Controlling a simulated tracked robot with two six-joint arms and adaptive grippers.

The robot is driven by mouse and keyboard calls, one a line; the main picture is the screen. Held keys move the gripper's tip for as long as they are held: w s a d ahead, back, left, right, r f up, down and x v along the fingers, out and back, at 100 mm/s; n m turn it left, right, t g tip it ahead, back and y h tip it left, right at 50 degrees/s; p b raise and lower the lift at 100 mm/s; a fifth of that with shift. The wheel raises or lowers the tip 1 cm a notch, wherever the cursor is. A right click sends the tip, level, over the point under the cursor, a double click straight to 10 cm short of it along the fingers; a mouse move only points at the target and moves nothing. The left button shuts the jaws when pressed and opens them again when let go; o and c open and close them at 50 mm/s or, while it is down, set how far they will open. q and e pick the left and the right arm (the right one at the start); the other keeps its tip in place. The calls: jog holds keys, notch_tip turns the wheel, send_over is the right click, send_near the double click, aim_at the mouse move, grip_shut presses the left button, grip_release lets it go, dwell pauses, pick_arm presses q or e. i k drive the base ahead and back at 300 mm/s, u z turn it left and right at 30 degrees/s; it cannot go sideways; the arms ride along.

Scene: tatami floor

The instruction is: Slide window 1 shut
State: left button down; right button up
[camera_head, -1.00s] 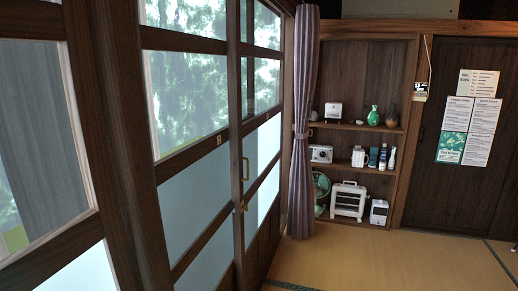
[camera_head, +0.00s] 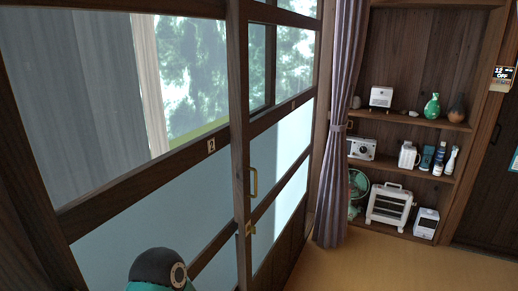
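A dark wood-framed sliding window panel (camera_head: 150,165), tagged "2" (camera_head: 211,146), fills the left and middle, with clear glass above and pale panes below. Another panel (camera_head: 290,125) stands beyond it to the right, partly behind its upright; its small tag (camera_head: 293,103) is too small to read. A brass pull handle (camera_head: 253,182) is at the upright between them, with a small brass fitting (camera_head: 249,229) below. I cannot tell which panel is window 1 or how far it is open. Neither gripper shows; a teal and black part of my arm is at the bottom.
A purple-grey curtain (camera_head: 343,130) hangs tied at the right end of the windows. Beyond it, a shelf unit (camera_head: 409,55) holds a camera, bottles, vases and a white heater (camera_head: 390,205). Bare tatami floor (camera_head: 375,265) shows at bottom right.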

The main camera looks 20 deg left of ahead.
aim_at(272, 150)
jog(key=i, duration=0.9)
jog(key=u, duration=0.05)
